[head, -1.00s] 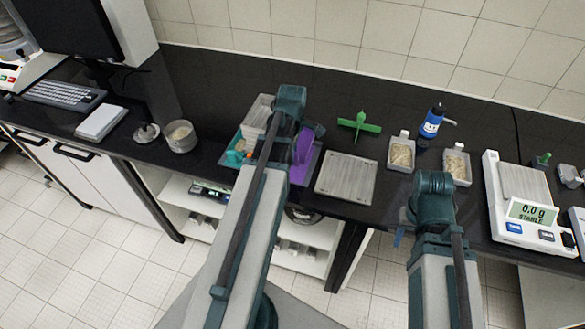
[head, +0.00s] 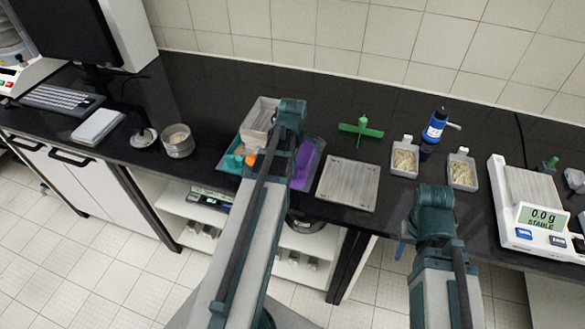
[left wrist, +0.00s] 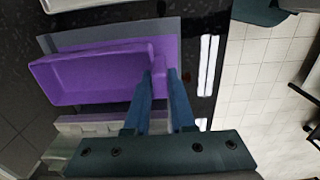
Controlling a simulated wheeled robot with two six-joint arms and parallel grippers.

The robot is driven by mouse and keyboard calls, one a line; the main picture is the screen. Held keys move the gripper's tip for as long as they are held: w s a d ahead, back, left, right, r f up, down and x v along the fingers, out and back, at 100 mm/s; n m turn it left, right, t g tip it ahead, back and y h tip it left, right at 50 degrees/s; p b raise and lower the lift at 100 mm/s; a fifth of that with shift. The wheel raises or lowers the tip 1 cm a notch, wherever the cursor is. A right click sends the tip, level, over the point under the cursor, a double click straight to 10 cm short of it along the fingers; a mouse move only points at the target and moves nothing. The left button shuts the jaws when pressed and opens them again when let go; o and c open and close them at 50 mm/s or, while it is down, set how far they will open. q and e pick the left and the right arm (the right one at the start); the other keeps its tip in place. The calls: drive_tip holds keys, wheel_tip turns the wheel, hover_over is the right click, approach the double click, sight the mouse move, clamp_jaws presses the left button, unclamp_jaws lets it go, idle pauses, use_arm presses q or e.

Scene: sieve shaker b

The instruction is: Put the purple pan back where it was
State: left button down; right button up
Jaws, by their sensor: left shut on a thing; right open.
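The purple pan (head: 311,158) shows in the head view just right of my left arm, which hides part of it. In the left wrist view the purple pan (left wrist: 95,75) lies over a grey-blue mat or tray (left wrist: 166,32) and looks roughly level; I cannot tell whether it touches it. My left gripper (left wrist: 160,74) is shut on the pan's end wall, one blue finger on each side of it. In the head view my left fingers are hidden. My right gripper (head: 401,250) is open and empty in front of the bench, away from the pan.
A light-grey pan (head: 257,117) and a teal pan (head: 232,161) sit beside my left arm. A metal plate (head: 347,181) lies right of the purple pan. A green cross-shaped tool (head: 360,130), two sample trays (head: 404,159), a blue bottle (head: 435,126) and a balance (head: 527,205) stand further right.

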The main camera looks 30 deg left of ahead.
use_arm(q)
drive_tip(key=shift+f+b, duration=0.3)
drive_tip(key=shift+f, duration=0.1)
drive_tip(key=c, duration=0.8)
unclamp_jaws()
drive_tip(key=shift+o, duration=0.2)
drive_tip(key=shift+r, duration=0.2)
wheel_tip(320, 180, up, 13)
drive_tip(key=p, duration=1.3)
